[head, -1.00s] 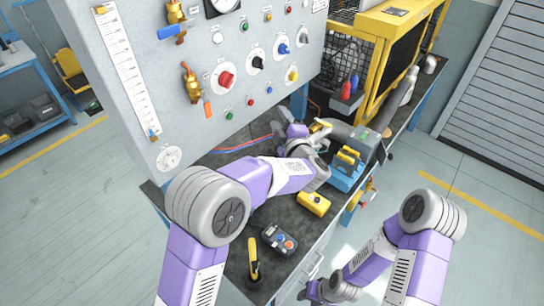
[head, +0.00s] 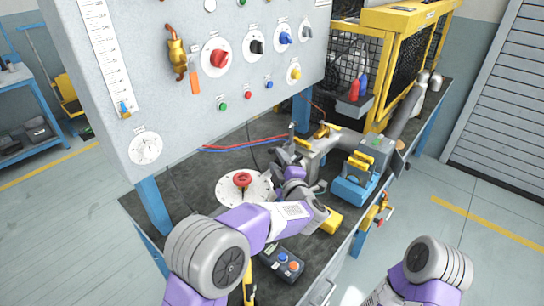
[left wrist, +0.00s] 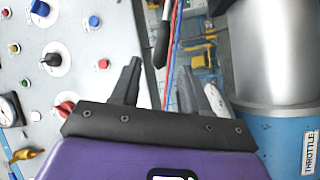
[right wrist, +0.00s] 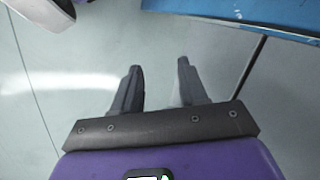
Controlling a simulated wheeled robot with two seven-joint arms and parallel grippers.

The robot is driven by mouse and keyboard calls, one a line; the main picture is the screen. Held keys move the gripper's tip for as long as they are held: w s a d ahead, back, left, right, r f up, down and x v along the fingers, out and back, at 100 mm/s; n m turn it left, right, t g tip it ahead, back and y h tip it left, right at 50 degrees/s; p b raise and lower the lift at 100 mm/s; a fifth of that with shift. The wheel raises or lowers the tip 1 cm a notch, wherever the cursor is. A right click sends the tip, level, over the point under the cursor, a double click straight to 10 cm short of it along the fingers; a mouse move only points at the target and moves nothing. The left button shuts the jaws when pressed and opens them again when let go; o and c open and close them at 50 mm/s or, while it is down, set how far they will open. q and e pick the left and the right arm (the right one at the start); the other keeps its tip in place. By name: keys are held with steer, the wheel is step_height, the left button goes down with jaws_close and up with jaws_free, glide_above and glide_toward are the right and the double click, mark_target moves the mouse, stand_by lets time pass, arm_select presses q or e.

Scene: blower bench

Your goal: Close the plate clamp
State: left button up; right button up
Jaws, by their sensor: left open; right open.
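Two yellow-handled levers (head: 326,130) stand at the grey pipe fitting (head: 318,147) on the bench; I take them for the plate clamp, but its jaw and plate are too small to make out. My left gripper (head: 283,157) is just in front of the fitting, partly hidden by its own wrist. In the left wrist view its fingers (left wrist: 154,88) are apart with nothing between them. My right gripper (right wrist: 158,85) is open and empty above the floor, and is outside the head view.
A blue block with a yellow handle (head: 352,190) stands right of my left gripper. A round white dial with a red knob (head: 243,181), a yellow box (head: 333,221) and a button pendant (head: 282,263) lie nearby. The control panel (head: 185,110) rises at left.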

mark_target(272, 151)
arm_select(q)
steer(key=x, duration=0.6)
steer(key=shift+b, duration=0.4)
jaws_close()
